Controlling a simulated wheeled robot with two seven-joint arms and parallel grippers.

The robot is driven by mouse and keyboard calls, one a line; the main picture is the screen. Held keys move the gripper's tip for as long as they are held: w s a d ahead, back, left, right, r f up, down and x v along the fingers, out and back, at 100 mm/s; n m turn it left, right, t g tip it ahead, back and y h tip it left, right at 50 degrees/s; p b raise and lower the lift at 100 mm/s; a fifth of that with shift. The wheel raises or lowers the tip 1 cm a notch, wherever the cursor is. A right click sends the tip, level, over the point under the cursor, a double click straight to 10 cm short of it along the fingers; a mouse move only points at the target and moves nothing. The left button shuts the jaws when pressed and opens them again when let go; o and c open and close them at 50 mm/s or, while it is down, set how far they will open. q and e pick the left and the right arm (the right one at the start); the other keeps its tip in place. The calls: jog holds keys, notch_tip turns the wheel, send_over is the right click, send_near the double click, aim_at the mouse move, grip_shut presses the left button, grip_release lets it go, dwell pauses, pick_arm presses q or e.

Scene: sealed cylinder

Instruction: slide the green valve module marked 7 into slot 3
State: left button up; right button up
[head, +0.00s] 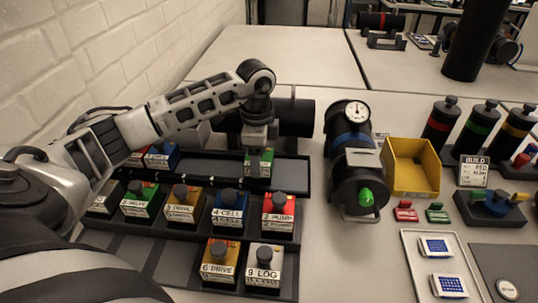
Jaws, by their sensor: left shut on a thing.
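My left gripper (259,146) points down and is shut on a green module (259,163) with a white label too small to read. The module is upright at the black back tray (293,168); I cannot tell whether it touches the tray. Another green module (141,200), labelled VALVE with an unclear number, stands at the left of the middle row. No slot numbers are readable. My right gripper is not in view.
Modules 5 DRIVE (183,204), 4 CELL (229,209) and 2 PUMP (279,211) share the middle row. 6 DRIVE (220,262) and 9 LOG (264,267) stand in front. A dark cylinder with a gauge (348,127) and a yellow bin (411,168) are to the right.

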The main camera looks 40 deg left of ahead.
pick_arm(q)
jog(key=shift+s+a+b, duration=0.15)
jog(key=shift+s+a, duration=0.65)
jog(key=shift+a, duration=0.5)
jog(key=shift+s+a+b, duration=0.15)
jog(key=shift+s+a, duration=0.65)
jog(key=shift+a, duration=0.5)
jog(key=shift+s+a+b, duration=0.15)
jog(key=shift+s+a, duration=0.65)
jog(key=shift+a, duration=0.5)
jog(key=shift+s+a+b, duration=0.2)
jog(key=shift+s+a, duration=0.2)
jog(key=shift+a, duration=0.25)
jog(key=shift+s+a+b, duration=0.2)
jog(key=shift+s+a, duration=0.15)
jog(key=shift+a, duration=0.3)
jog(key=shift+s+a+b, duration=0.35)
jog(key=shift+s+a, duration=0.25)
jog(key=shift+a, duration=0.35)
jog(key=shift+s+a+b, duration=0.25)
jog(key=shift+s+a, duration=0.1)
jog(key=shift+a, duration=0.2)
jog(key=shift+s+a+b, duration=0.2)
jog(key=shift+s+a, duration=0.1)
jog(key=shift+a, duration=0.25)
jog(key=shift+s+a, duration=0.1)
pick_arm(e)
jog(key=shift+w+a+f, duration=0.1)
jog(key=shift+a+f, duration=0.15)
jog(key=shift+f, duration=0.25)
